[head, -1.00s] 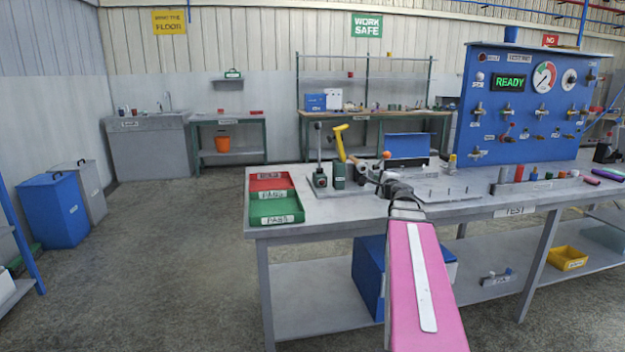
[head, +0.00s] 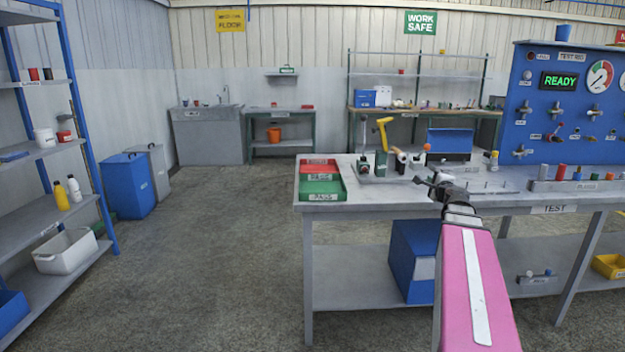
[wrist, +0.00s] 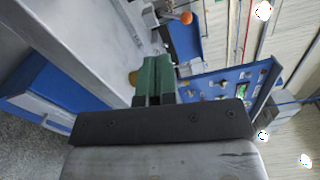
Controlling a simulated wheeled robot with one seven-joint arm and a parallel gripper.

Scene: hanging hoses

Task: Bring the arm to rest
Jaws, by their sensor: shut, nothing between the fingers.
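My arm, with a pink link, reaches forward from the bottom right of the head view. My gripper (head: 433,181) is at its far end, in front of the grey test bench (head: 405,204) in the picture. In the wrist view the two green fingers of my gripper (wrist: 153,62) lie side by side, shut, with nothing between them. The bench edge and the blue test panel (wrist: 222,85) show beyond the fingers, and that picture is turned on its side.
Red and green trays (head: 321,188) sit at the bench's left end. A blue box (head: 410,250) stands on the lower shelf. A shelf rack (head: 75,146) and blue bin (head: 128,185) stand at left. The floor (head: 215,260) between rack and bench is clear.

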